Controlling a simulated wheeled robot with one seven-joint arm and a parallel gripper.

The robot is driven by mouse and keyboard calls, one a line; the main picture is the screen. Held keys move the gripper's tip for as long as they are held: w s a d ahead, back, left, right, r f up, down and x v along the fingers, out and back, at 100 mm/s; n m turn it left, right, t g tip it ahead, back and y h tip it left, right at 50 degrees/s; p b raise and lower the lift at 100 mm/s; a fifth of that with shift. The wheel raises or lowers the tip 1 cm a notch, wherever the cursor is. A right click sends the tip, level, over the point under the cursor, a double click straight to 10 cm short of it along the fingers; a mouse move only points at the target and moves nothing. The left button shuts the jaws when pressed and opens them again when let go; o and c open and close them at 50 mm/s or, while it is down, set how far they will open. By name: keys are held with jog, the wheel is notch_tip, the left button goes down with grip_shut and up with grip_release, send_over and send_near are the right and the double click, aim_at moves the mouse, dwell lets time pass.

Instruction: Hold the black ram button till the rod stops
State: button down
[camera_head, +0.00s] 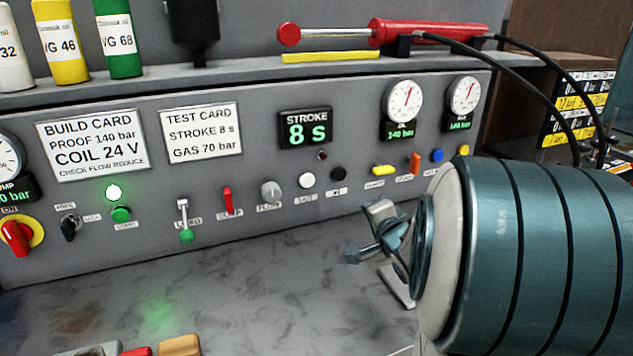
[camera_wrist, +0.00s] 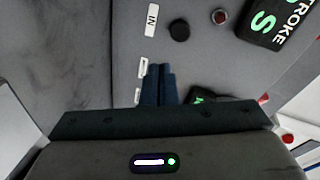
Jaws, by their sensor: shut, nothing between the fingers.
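The black ram button (camera_head: 338,173) is on the sloped grey panel, right of a white button (camera_head: 307,180). It also shows in the wrist view (camera_wrist: 179,31), beside a label reading IN. My gripper (camera_head: 354,256) is in front of the panel, below the buttons. In the wrist view its fingers (camera_wrist: 160,70) are shut and empty, their tips apart from the black button in the picture. The red ram (camera_head: 405,33) lies on the upper shelf, its silver rod (camera_head: 335,33) extended left to a red end knob.
A small dark red lamp (camera_head: 322,155) is above the buttons. A flow knob (camera_head: 271,192) and red lever (camera_head: 228,200) are left; a yellow switch (camera_head: 384,170) is right. Two gauges (camera_head: 403,101) are above. My teal arm covers the right foreground. The grey bench below is mostly clear.

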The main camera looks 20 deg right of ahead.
aim_at(340, 176)
jog(key=shift+s+d+r+m+t+y+b, duration=0.1)
jog(key=shift+s+d+m+t+y+b, duration=0.1)
jog(key=shift+m+t+y, duration=0.35)
jog(key=shift+s+d+r+m+t+y+b, duration=0.1)
jog(key=shift+d+m+t+y+b, duration=0.1)
jog(key=shift+m+t+y, duration=0.35)
jog(key=shift+w, duration=0.15)
jog(key=w, duration=1.3)
jog(key=shift+w+a, duration=0.25)
jog(key=shift+w, duration=0.15)
jog(key=shift+w, duration=0.1)
